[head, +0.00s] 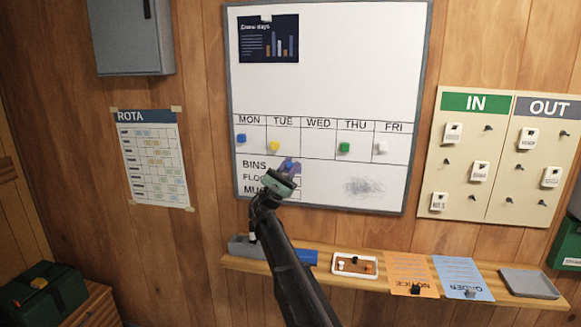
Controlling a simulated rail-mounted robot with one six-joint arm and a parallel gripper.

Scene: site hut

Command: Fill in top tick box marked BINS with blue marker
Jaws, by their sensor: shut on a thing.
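The whiteboard (325,60) hangs on the wooden wall ahead. Its lower left carries the label BINS (254,165), with FLOO... and MU... under it, partly covered. My gripper (286,172) is in front of the board, just right of BINS. It is shut on the blue marker (290,163), of which only a small blue part shows between the fingers. The tick boxes beside the labels are hidden behind my gripper and arm. I cannot tell whether the marker touches the board.
Coloured magnets, such as the yellow one (275,146), sit in the weekday row just above. A shelf (340,274) below holds a small tray (355,264), papers and a grey tray (529,283). An IN/OUT board (505,155) hangs at right.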

